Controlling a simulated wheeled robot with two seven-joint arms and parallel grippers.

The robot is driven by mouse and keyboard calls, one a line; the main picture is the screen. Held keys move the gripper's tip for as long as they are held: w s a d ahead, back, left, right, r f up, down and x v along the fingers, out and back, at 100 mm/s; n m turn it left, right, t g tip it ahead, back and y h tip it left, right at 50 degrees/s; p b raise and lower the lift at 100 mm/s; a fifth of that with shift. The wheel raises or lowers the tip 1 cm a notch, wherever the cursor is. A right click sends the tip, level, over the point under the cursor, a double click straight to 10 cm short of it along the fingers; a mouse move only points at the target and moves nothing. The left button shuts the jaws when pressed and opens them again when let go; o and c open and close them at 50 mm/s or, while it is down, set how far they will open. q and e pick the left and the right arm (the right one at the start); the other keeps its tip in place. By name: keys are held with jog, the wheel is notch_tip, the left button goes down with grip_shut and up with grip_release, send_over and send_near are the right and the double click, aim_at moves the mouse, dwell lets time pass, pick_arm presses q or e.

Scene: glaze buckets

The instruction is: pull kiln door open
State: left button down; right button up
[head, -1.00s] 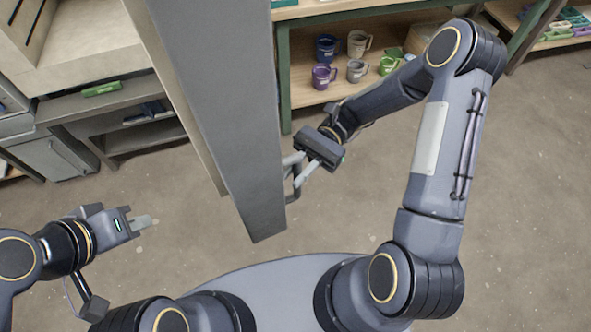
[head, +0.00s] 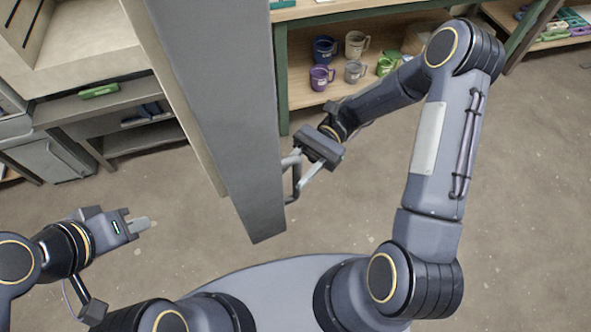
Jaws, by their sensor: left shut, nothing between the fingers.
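The kiln door (head: 215,110) is a tall grey slab, swung out from the pale kiln chamber (head: 95,42) at the upper left. Its bar handle (head: 295,185) sticks out from the right face near the lower end. My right gripper (head: 296,175) is at this handle, its two fingers spread apart with the handle bar between them; exact contact is hard to tell. My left gripper (head: 142,224) is shut and empty, low at the left, well apart from the door.
A wooden shelf with a green frame (head: 283,80) stands behind the door, holding several mugs (head: 355,71). A grey bench (head: 75,105) with a green item (head: 99,91) is below the kiln. The floor (head: 520,200) at the right is clear.

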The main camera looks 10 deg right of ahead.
pick_arm(q)
jog(key=shift+f+b, duration=0.35)
jog(key=shift+f, duration=0.05)
pick_arm(e)
jog(key=v, duration=0.7)
jog(key=shift+w+d, duration=0.15)
jog(key=shift+d, duration=0.05)
